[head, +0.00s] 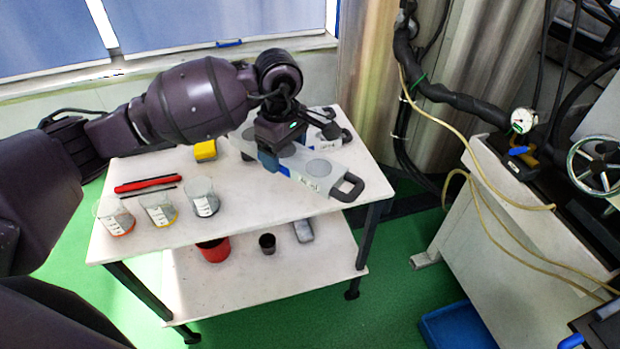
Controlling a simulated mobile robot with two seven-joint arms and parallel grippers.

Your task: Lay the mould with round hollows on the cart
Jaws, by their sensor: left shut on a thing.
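The grey mould with round hollows (319,168) is at the right part of the cart top (245,215). My left gripper (277,160) reaches in from the left and is shut on the mould's side. The gripper hides part of the mould. The mould is close over or on the cart top; I cannot tell whether it touches. My right gripper is not in view.
Another grey piece with a dark handle (346,136) lies behind the mould, partly hidden. A red cup (213,250) stands on the lower shelf. The front middle is clear.

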